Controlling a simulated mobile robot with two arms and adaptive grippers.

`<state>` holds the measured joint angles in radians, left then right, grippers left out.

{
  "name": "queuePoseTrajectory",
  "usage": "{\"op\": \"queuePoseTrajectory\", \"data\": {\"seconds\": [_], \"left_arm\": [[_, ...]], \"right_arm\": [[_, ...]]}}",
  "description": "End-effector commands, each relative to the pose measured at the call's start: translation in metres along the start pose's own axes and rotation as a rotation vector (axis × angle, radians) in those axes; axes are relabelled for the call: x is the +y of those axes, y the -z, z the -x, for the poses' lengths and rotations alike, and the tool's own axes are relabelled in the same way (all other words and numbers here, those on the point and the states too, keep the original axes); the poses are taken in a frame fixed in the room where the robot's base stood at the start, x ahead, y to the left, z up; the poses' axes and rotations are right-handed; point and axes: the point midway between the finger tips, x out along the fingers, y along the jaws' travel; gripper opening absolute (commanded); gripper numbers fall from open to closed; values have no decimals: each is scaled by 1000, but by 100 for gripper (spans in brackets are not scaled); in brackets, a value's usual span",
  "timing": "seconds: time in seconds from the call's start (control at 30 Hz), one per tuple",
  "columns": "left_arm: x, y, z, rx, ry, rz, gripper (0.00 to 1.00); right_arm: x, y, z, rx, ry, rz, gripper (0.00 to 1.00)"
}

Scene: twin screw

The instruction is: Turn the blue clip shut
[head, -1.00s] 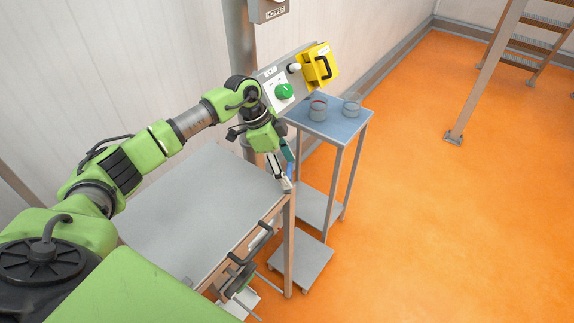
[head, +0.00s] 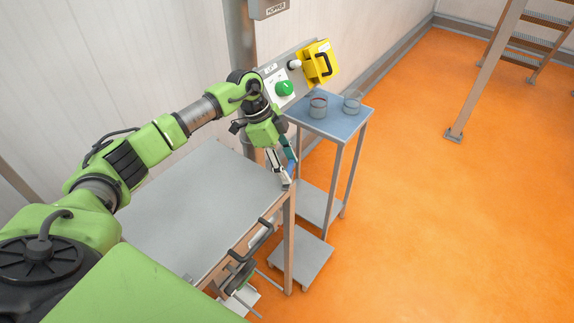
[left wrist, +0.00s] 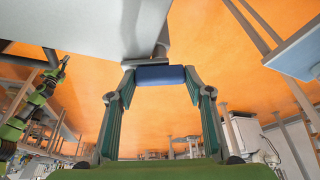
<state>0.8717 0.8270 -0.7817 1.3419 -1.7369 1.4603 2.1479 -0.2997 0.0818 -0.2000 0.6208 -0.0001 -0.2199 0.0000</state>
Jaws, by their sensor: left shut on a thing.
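The blue clip (left wrist: 161,75) sits between the fingertips of my left gripper in the left wrist view, with a finger against each end. Grey metal shows just behind the clip. In the head view my left gripper (head: 287,176) points down at the far right corner of the grey table, and a small bit of the blue clip (head: 291,168) shows between its fingers. The left gripper is shut on the clip. How far the clip is turned is hard to tell. My right gripper does not show in the head view.
The grey table (head: 190,205) lies left of the gripper. A small blue-topped stand (head: 335,122) with two glass containers is to the right. A control box with a green knob (head: 285,88) and a yellow case (head: 319,62) stand behind. Orange floor is free at right.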

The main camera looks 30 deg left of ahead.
Motion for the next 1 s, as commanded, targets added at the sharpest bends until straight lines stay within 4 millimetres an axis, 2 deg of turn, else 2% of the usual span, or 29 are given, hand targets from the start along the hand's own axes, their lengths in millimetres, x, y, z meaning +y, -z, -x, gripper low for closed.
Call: {"op": "queuePoseTrajectory", "data": {"seconds": [0.5, 1.0], "left_arm": [[-3, 1, 0, 1, -128, -313, 26], [-3, 1, 0, 2, -163, -400, 26]], "right_arm": [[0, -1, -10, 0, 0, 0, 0], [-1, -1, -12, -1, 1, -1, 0]]}}
